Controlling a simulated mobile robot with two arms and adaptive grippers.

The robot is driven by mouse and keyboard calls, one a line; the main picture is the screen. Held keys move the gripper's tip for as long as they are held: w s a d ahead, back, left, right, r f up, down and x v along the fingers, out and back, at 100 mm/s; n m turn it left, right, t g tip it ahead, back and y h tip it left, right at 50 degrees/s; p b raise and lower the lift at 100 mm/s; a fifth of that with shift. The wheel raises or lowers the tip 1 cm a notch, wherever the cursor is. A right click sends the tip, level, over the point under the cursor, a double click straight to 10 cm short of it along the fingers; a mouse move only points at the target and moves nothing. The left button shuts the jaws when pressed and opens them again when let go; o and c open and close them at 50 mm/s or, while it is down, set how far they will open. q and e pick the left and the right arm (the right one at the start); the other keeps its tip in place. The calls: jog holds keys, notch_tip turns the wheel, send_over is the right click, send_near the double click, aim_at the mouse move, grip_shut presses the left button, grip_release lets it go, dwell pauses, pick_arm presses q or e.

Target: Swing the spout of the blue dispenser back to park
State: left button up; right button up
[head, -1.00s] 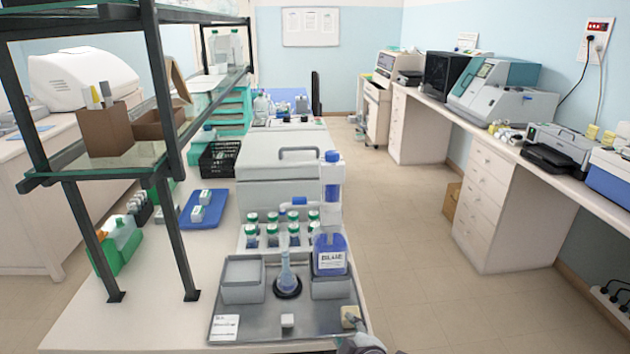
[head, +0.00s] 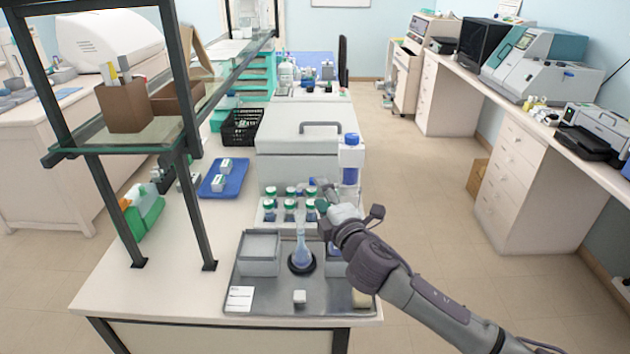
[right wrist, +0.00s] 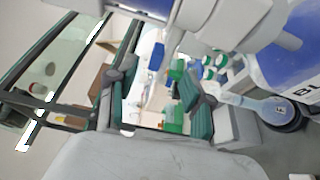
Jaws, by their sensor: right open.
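The blue dispenser (head: 350,165) stands at the back right of the grey tray (head: 262,300), with its blue cap and clear column showing above my right arm. Its lower bottle and spout are largely hidden by that arm in the head view. In the right wrist view, part of the blue dispenser bottle (right wrist: 292,55) fills the upper right. My right gripper (head: 321,194) is just left of the dispenser column, about where the spout is. Its fingers are apart in the right wrist view (right wrist: 157,95), with no object clearly held. My left gripper is not in view.
A flask (head: 301,252) stands in a dark ring on the tray, close below my gripper. Green-capped jars (head: 290,208) stand in rows behind it. A grey bin (head: 259,255) is at left. The shelf frame (head: 196,190) rises further left.

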aim_at(315, 186)
jog(key=shift+x, duration=2.15)
grip_shut()
